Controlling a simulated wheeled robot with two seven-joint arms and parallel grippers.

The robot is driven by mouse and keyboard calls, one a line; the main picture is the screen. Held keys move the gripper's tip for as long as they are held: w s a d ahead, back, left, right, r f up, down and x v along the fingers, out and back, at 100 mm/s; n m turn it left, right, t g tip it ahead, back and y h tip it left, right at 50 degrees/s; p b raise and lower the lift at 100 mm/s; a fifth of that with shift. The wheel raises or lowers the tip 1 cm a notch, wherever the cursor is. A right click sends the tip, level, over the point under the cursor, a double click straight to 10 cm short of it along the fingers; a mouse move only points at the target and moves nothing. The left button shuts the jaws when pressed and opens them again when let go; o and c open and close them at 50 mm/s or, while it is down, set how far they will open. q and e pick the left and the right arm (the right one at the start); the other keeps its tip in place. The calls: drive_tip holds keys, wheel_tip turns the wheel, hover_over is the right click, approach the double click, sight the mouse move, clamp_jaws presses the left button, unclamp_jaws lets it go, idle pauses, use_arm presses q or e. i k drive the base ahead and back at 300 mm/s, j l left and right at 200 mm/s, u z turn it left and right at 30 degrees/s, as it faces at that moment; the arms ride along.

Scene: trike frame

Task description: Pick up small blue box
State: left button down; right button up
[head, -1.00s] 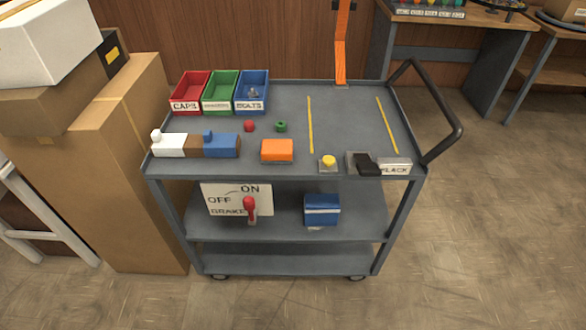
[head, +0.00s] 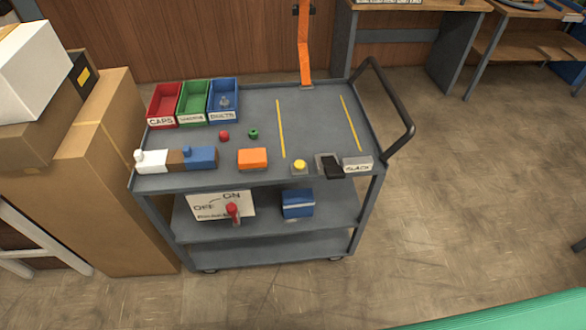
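A small blue box (head: 297,203) with a pale stripe sits on the middle shelf of the grey cart (head: 320,115), right of the brake sign. On the cart's top, a blue block (head: 202,157) with a small knob sits at the right end of a white and brown row at the front left. Neither of my grippers is in the head view.
A brake sign with a red lever (head: 233,212) stands on the middle shelf. An orange block (head: 253,158), a yellow button (head: 300,167) and bins, including a red bin (head: 164,104), are on top. Cardboard boxes (head: 120,170) stand left. Floor in front and right is largely clear.

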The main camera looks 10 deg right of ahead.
sight(298, 203)
drive_tip(key=i+l, duration=0.2)
drive_tip(key=l, duration=0.2)
drive_tip(key=i+l, duration=0.2)
drive_tip(key=l, duration=0.15)
drive_tip(key=i+l+u, duration=0.1)
drive_tip(key=l, duration=0.3)
drive_tip(key=i+l, duration=0.25)
drive_tip(key=l, duration=0.15)
